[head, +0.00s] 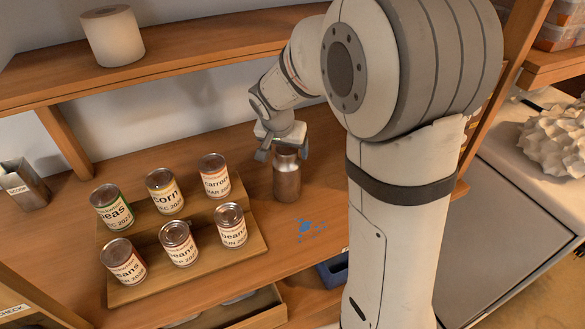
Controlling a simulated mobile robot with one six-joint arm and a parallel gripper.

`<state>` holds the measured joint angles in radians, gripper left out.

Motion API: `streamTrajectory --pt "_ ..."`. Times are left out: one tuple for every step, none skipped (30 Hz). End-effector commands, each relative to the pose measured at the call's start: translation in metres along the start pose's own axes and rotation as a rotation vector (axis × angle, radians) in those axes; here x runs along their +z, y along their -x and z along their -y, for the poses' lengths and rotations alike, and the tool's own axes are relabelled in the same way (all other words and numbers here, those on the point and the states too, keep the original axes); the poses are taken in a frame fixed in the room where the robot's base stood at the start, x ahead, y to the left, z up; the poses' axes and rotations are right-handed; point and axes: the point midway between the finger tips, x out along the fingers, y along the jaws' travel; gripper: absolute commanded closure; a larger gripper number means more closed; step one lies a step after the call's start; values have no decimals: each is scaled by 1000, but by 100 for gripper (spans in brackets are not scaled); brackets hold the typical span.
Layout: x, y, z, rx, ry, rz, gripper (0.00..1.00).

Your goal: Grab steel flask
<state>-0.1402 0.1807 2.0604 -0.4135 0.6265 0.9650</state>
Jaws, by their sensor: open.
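The steel flask (287,179) stands upright on the wooden counter, to the right of the stepped can rack. It is brownish metal with a narrower top. My gripper (283,156) is open and sits at the top of the flask, with one finger showing on the left and one on the right of its upper part. Whether the fingers touch the flask cannot be told from this view.
Several labelled cans (165,192) stand on a stepped wooden rack (197,215) left of the flask. A shelf (190,55) with a white roll (113,36) runs above. A blue spill (305,226) lies in front of the flask. A metal scoop holder (24,186) stands far left.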

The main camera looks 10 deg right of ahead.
Motion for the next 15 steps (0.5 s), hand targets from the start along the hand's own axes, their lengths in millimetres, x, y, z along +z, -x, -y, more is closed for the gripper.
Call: streamTrajectory --pt "0 -5 0 1 0 3 22" --pt "0 -7 0 1 -1 3 22" --pt "0 -9 0 0 -1 2 22" --pt "0 -10 0 -1 -1 1 22" --pt "0 -11 0 -1 -1 0 22" --pt "0 -11 0 -2 -1 0 22" --pt "0 -11 0 -2 -1 0 22" --pt "0 -11 0 -2 -1 0 22" --pt "0 -11 0 -2 -1 0 22" --pt "0 -11 0 -2 -1 0 22" --pt "0 -11 0 -2 -1 0 23" --pt "0 -11 0 -2 0 0 27" --pt "0 -11 0 -2 0 0 29" --pt "0 -11 0 -2 0 0 32" --pt "0 -11 0 -2 0 0 35"
